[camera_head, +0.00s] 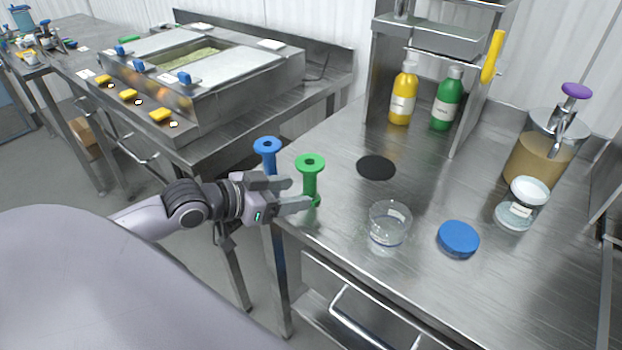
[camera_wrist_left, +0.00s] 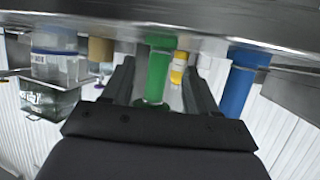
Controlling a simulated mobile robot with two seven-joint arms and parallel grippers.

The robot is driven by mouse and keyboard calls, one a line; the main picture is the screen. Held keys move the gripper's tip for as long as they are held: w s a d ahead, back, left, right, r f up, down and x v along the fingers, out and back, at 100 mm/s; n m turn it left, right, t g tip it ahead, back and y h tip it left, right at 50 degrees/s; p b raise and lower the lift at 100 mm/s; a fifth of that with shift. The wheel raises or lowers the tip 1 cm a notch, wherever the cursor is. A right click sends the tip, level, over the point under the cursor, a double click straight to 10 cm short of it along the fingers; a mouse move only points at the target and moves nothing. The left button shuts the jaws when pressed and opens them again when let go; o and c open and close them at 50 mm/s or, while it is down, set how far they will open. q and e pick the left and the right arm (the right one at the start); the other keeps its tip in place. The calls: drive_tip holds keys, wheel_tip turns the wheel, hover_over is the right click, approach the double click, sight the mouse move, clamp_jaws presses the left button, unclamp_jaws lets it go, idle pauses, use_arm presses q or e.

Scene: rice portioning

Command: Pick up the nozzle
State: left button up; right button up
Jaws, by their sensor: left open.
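Two spool-shaped pieces that look like nozzles stand upright near the counter's left edge. The green nozzle (camera_head: 309,178) is to the right of the blue nozzle (camera_head: 267,148) in the head view. My left gripper (camera_head: 297,192) is open at the green nozzle, its fingers pointing right. In the left wrist view, the green nozzle (camera_wrist_left: 155,74) stands between the two spread fingers of my left gripper (camera_wrist_left: 158,80), with a gap visible on its right. The blue nozzle (camera_wrist_left: 240,80) is outside the fingers there. My right gripper is not in view.
A clear container (camera_head: 388,236) and a blue lid (camera_head: 458,239) are to the right on the steel counter (camera_head: 340,215). Yellow (camera_head: 402,100) and green (camera_head: 446,102) bottles stand behind. A purple-topped dispenser (camera_head: 540,150) and a white-lidded jar (camera_head: 520,208) are at the far right.

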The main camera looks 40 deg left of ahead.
sight(310, 190)
use_arm(q)
drive_tip(key=shift+x, duration=2.65)
drive_tip(key=shift+r, duration=0.1)
drive_tip(key=c, duration=1)
